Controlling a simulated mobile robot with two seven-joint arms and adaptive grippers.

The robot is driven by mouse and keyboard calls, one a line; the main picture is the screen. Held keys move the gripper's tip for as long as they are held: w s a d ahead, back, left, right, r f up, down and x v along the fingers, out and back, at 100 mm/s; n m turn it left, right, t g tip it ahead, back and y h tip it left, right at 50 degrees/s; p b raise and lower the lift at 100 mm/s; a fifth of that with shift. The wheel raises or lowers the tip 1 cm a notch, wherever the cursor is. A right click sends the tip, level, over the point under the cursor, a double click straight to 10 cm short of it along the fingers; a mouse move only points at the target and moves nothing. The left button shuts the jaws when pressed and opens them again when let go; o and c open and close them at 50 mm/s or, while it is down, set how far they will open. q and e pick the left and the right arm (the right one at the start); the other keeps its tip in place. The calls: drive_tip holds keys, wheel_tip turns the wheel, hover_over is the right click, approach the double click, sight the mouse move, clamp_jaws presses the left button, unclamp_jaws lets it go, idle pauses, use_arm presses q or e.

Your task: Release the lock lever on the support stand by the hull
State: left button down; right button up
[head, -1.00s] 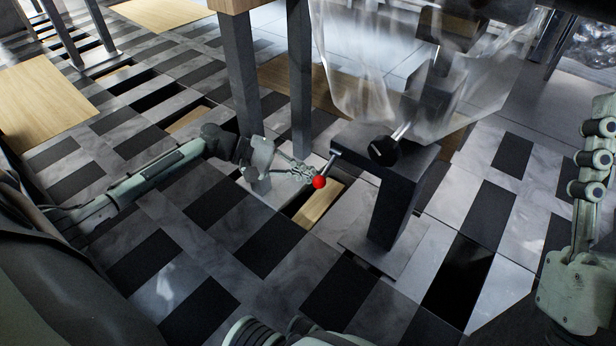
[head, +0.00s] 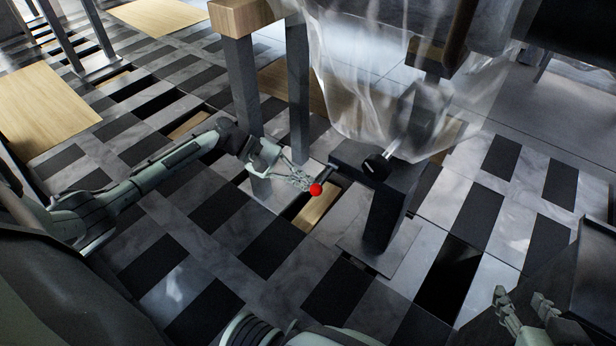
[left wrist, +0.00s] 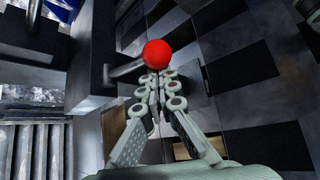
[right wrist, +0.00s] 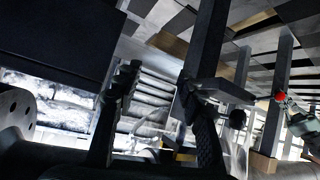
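The dark support stand (head: 384,215) rises from a floor plate, with a black round knob (head: 375,166) on its top block. A metal lever rod on its left side ends in a red ball (head: 316,190). In the left wrist view the red ball (left wrist: 157,54) sits just beyond my fingertips, with the rod (left wrist: 126,69) leading left to the stand. My left gripper (head: 305,184) has its fingers drawn close together at the ball; whether they grip it is unclear. My right gripper (head: 520,296) is far from the lever, fingers apart and empty.
A clear plastic sheet (head: 365,90) hangs over the stand below a dark hull-like body (head: 575,40). Checkered floor with some gaps lies open in front.

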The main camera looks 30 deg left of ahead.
sight(318, 185)
drive_tip(key=s+d+f+m+g+h+p, duration=0.1)
drive_tip(key=s+d+f+g+h+p, duration=0.2)
drive_tip(key=s+d+f+g, duration=0.45)
use_arm(q)
wheel_tip(318, 185, up, 5)
drive_tip(key=n+g+y+p, duration=0.1)
drive_tip(key=n+g+p, duration=0.2)
drive_tip(key=g+p, duration=0.1)
drive_tip(key=shift+f+g+p, duration=0.2)
drive_tip(key=shift+g+p, duration=0.1)
drive_tip(key=shift+g, duration=0.3)
drive_tip(key=shift+w+d+r+n+g+p, duration=0.1)
drive_tip(key=shift+w+r+n+g+p, duration=0.15)
drive_tip(key=shift+r+n+g+p, duration=0.3)
use_arm(e)
wheel_tip(318, 185, down, 12)
drive_tip(key=s+d, duration=0.1)
drive_tip(key=shift+s+d+f+y, duration=0.15)
drive_tip(key=shift+s+f+y, duration=0.15)
drive_tip(key=shift+s, duration=0.1)
